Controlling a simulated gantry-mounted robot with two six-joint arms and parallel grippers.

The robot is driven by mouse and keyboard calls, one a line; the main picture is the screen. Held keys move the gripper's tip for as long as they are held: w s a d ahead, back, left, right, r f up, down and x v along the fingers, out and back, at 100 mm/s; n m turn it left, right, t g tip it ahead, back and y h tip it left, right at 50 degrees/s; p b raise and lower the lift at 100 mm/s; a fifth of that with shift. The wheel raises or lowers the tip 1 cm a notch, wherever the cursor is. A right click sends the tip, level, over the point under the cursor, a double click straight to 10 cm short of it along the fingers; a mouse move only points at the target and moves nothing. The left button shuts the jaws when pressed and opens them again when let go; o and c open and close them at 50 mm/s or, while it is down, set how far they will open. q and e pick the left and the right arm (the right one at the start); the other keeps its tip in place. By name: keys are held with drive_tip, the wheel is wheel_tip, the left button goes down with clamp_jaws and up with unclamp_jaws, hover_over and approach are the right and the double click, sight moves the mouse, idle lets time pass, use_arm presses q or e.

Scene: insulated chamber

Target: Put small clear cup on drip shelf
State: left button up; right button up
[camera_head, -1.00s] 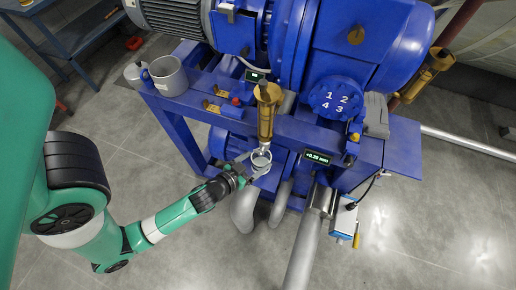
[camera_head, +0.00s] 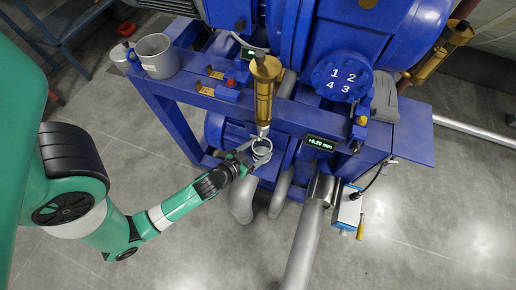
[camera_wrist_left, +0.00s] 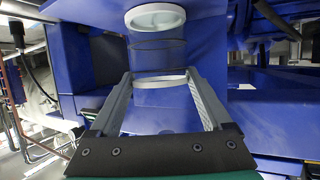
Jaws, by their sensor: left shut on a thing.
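The small clear cup (camera_head: 262,153) shows as a see-through cylinder with a pale rim, below the lower end of a brass cylinder (camera_head: 264,95) on the blue machine. My left gripper (camera_head: 251,152) is shut on the cup, reaching in from the left. In the left wrist view, the clear cup (camera_wrist_left: 158,52) shows between and beyond the two fingers of the left gripper (camera_wrist_left: 160,78). I cannot pick out the drip shelf for sure. My right gripper is not in view.
A grey metal mug (camera_head: 156,56) stands on the blue frame at upper left. A digital readout (camera_head: 320,143) is on the front beam. Pale pipes (camera_head: 303,245) run down below it. The grey floor (camera_head: 430,220) at lower right is clear.

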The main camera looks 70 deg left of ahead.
use_arm(q)
drive_tip(key=shift+w+a+r, duration=0.1)
drive_tip(key=shift+a, duration=0.05)
drive_tip(key=shift+f, duration=0.2)
drive_tip(key=o, duration=1.2)
drive_tip(key=shift+c, duration=0.2)
drive_tip(key=shift+r, duration=0.3)
drive_tip(key=b+v, duration=0.2)
drive_tip(key=v, duration=1)
drive_tip(key=shift+b, duration=0.4)
